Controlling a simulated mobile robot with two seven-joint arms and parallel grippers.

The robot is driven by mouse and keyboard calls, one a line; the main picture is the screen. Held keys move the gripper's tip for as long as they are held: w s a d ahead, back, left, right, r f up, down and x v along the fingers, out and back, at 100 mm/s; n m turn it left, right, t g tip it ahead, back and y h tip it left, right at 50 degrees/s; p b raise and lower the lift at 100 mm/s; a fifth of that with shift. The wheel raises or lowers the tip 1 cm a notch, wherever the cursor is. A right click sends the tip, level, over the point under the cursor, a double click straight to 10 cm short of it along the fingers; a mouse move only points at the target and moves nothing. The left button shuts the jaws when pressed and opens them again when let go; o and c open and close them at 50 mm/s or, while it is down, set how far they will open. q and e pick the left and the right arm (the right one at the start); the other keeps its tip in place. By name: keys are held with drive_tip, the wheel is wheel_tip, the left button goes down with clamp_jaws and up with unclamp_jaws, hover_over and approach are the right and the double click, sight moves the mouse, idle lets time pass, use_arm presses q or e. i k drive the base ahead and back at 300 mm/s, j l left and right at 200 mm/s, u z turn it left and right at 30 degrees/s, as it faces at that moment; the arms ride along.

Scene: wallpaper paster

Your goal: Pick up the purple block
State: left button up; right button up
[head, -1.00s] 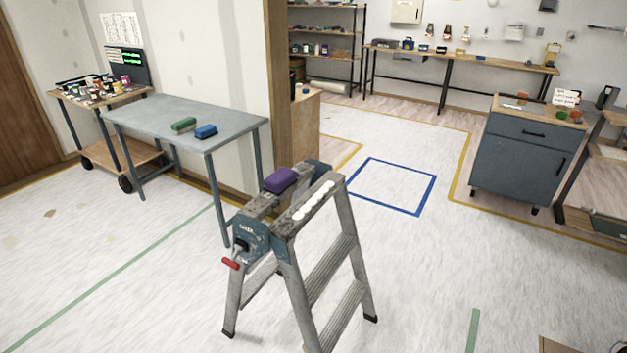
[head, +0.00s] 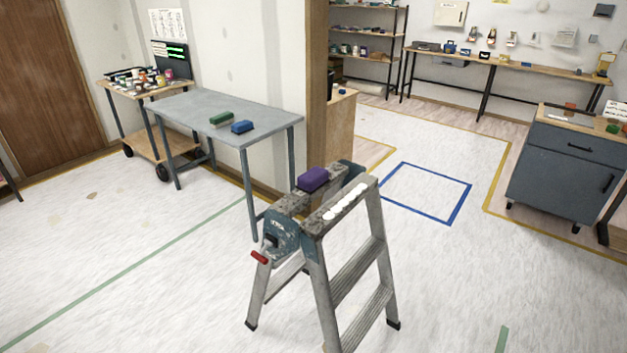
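The purple block (head: 313,179) lies on the top of a grey stepladder (head: 345,200) in the middle of the head view. It sits toward the ladder's back left side, beside a row of white patches on the top step. Neither of my grippers shows in the head view.
A grey table (head: 190,113) with a green block (head: 221,118) and a blue block (head: 242,126) stands behind the ladder at left. A wooden cart (head: 150,144) is beyond it. A dark cabinet (head: 560,165) stands at right. The floor around the ladder is clear.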

sight(311, 182)
drive_tip(key=i+z, duration=0.2)
drive_tip(key=z, duration=0.15)
drive_tip(key=i+j+z, duration=0.15)
drive_tip(key=z, duration=0.25)
drive_tip(key=i+j+z, duration=0.2)
drive_tip(key=z, duration=0.15)
